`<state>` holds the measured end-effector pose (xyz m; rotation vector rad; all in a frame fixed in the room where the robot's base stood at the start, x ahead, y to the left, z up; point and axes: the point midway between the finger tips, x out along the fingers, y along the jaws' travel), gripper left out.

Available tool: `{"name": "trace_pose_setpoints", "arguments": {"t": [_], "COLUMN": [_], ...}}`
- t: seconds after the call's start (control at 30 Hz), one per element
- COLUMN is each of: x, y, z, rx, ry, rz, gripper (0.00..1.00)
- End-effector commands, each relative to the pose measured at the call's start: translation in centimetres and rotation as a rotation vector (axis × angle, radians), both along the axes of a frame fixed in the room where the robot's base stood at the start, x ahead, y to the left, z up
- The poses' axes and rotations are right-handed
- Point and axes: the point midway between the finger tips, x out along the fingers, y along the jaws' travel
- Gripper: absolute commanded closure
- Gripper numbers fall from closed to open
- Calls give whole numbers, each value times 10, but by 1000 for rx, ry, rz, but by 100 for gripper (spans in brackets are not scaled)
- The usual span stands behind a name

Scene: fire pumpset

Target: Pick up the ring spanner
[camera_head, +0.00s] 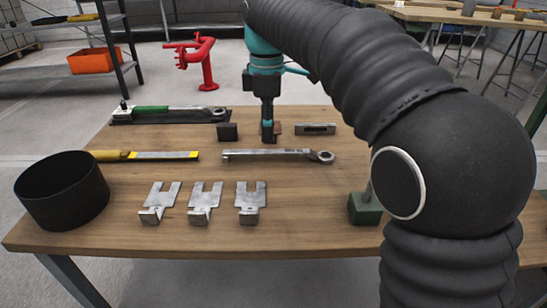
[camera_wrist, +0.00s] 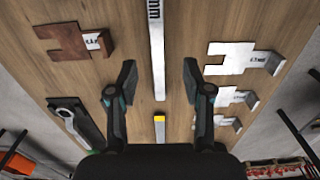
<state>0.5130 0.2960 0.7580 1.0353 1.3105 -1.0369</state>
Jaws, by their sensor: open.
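The ring spanner (camera_head: 280,153) is a long grey metal bar lying flat on the wooden table (camera_head: 345,215). Its ring end points right in the head view. In the wrist view the spanner's bar (camera_wrist: 157,50) runs lengthwise between my fingers, with dark lettering; its ring end is out of that view. My gripper (camera_head: 267,138) points down over the table, close to the spanner's far side in the head view. In the wrist view my gripper (camera_wrist: 158,80) is open and empty, one finger to each side of the bar. Its exact height above the spanner is unclear.
A yellow-handled tool (camera_head: 145,155) lies just left of the spanner. Several slotted metal plates (camera_head: 205,198) lie in front. A green-handled wrench (camera_head: 165,112) and small blocks lie behind. A black cylinder (camera_head: 62,190) stands left; a green block (camera_head: 364,208) stands right.

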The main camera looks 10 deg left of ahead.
Motion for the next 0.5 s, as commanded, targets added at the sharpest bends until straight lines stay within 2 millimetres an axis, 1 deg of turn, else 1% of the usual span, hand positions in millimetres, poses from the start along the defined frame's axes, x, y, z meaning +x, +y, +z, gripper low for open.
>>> {"name": "trace_pose_setpoints", "arguments": {"t": [0.03,0.1,0.27,0.37,0.5], "x": [0,0,0,0,2], "y": [0,0,1,2,4], "z": [-7,-13,-18,-26,-45], "rx": [0,0,0,0,0], "ry": [0,1,-1,0,1], "rz": [0,0,1,2,3], "gripper": [50,50,50,50,50]}}
